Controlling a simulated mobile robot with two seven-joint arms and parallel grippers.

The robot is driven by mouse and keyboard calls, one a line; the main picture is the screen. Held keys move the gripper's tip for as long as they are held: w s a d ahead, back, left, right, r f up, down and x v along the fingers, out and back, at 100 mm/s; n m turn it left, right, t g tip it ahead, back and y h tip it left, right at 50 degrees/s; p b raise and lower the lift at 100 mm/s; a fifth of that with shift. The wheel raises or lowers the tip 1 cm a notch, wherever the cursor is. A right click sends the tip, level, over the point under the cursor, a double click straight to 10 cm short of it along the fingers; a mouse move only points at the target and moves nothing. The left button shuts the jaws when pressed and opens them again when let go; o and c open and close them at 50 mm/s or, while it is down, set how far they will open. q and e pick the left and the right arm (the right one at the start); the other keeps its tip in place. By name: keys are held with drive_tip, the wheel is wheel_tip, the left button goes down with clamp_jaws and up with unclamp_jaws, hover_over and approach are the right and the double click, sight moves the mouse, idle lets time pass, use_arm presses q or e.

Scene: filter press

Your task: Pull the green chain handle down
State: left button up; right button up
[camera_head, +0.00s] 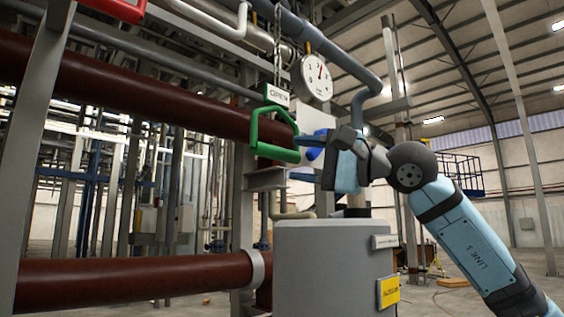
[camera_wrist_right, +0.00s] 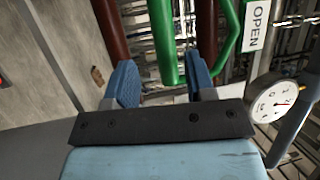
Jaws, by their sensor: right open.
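The green chain handle (camera_head: 272,152) hangs in the middle of the head view, a roughly four-sided loop below a chain (camera_head: 277,48) and a plate reading OPEN (camera_head: 277,96). My right gripper (camera_head: 300,157) is open and empty at the handle's right end, near its bottom bar. In the right wrist view, a thick green bar of the handle (camera_wrist_right: 163,40) shows between my two blue fingers (camera_wrist_right: 161,82). The fingers are apart and not closed on it. I cannot tell whether a finger touches it. My left gripper is not in view.
A round pressure gauge (camera_head: 313,78) is above my right gripper. A thick dark red pipe (camera_head: 150,100) runs behind the handle. A grey cabinet (camera_head: 330,262) with a yellow label stands below. A grey column (camera_head: 243,200) stands left of it.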

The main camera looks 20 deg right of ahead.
drive_tip(key=b+v, duration=0.1)
drive_tip(key=v, duration=0.8)
drive_tip(key=shift+a+f, duration=0.1)
